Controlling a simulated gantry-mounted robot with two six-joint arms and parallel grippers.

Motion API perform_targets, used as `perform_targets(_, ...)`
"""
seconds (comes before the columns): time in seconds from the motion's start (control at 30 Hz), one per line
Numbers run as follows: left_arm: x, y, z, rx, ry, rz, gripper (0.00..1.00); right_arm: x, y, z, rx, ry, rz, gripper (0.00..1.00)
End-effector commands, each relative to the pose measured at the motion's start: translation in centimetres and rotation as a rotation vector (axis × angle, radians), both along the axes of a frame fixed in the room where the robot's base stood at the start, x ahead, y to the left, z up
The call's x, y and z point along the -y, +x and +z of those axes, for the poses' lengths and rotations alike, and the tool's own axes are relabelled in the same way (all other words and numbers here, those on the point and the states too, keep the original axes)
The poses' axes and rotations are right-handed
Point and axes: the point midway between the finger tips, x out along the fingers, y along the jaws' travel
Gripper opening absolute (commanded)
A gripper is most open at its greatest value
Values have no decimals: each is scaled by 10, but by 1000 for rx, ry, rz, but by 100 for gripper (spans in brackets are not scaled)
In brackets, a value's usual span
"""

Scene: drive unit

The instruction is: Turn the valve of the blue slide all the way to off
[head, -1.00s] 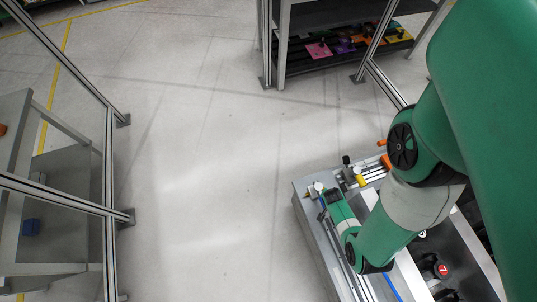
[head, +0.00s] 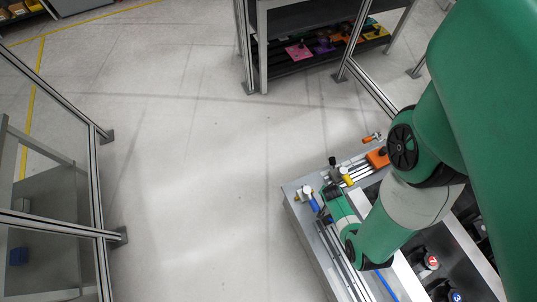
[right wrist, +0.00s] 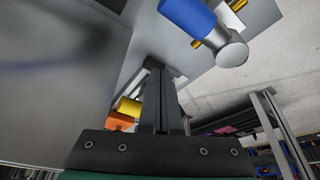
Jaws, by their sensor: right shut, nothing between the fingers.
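The blue slide (head: 314,205) is near the far left corner of the grey drive unit, with a silver round valve part (head: 304,193) beside it. In the right wrist view, the blue body (right wrist: 186,16) and a silver cylinder (right wrist: 232,50) with brass fittings are at the top, to the right of the fingers. My right gripper (right wrist: 157,64) is shut and empty, apart from the blue slide in that view. In the head view its fingers are hard to make out beyond the green wrist. My left gripper is not in view.
Yellow (head: 346,181) and orange (head: 377,159) parts sit nearby on the drive unit (head: 290,199). Red (head: 431,262) and blue (head: 456,296) numbered caps are in its well. Framed posts stand left (head: 95,190) and at the back (head: 242,50). The floor (head: 190,180) between is clear.

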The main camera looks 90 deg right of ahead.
Motion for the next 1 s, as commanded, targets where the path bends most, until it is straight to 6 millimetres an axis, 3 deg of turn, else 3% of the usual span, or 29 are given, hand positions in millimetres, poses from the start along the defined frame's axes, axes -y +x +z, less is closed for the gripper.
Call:
perform_targets(0.03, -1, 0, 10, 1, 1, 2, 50, -2, 4, 15, -1, 0, 14, 0)
perform_targets(0.37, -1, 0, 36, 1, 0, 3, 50, -12, 21, 66, -1, -2, 12, 0)
perform_targets(0.43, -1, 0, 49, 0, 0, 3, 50, -13, 24, 78, -1, -1, 9, 0)
perform_targets(0.6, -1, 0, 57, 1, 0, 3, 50, -16, 27, 85, -1, 0, 3, 0)
perform_targets(1.0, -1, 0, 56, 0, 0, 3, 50, -16, 27, 84, -1, -1, 0, 0)
